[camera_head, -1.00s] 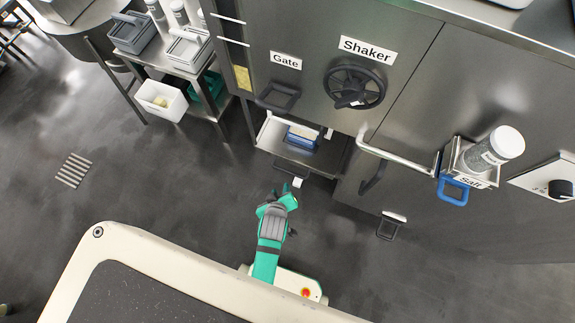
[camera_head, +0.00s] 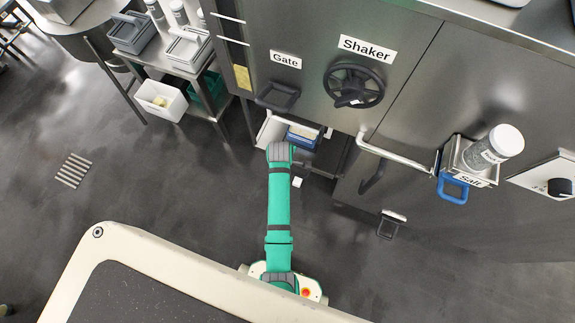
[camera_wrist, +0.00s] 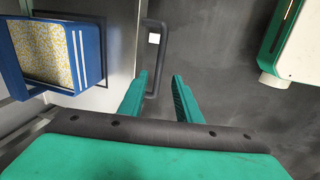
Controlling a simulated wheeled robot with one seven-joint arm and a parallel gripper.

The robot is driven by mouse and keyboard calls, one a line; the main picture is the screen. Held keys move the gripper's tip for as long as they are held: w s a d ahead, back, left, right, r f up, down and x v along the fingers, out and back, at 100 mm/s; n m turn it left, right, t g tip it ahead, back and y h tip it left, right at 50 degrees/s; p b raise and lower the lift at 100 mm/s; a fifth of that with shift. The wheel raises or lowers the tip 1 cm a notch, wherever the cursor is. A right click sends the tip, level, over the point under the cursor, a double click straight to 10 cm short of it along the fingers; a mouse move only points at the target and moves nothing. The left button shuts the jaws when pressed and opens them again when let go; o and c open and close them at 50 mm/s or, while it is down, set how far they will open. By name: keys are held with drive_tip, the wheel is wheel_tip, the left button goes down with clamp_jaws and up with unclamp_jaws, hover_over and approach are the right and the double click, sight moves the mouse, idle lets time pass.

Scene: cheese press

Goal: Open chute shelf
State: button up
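The chute shelf (camera_head: 267,130) is a metal tray low on the machine front, standing somewhat out of its opening below the Gate label. Its dark bar handle (camera_wrist: 164,65) shows in the wrist view along the shelf's front edge (camera_wrist: 121,50). A blue box (camera_wrist: 91,50) with yellow-and-white speckled contents is on the shelf; it also shows in the head view (camera_head: 302,138). My gripper (camera_wrist: 160,80) is open, with its two green fingers near the handle's lower end, which lies between them in the picture. Contact is unclear. The head view hides my fingers behind my arm.
The gate handle (camera_head: 277,96) and shaker wheel (camera_head: 354,85) are above the shelf. A bent metal rail (camera_head: 395,154) and a salt holder with a blue handle (camera_head: 453,190) stick out at right.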

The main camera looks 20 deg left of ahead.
drive_tip(key=f, duration=0.2)
drive_tip(key=w+f, duration=0.1)
drive_tip(key=f, duration=0.4)
drive_tip(key=shift+w+f, duration=0.25)
clamp_jaws()
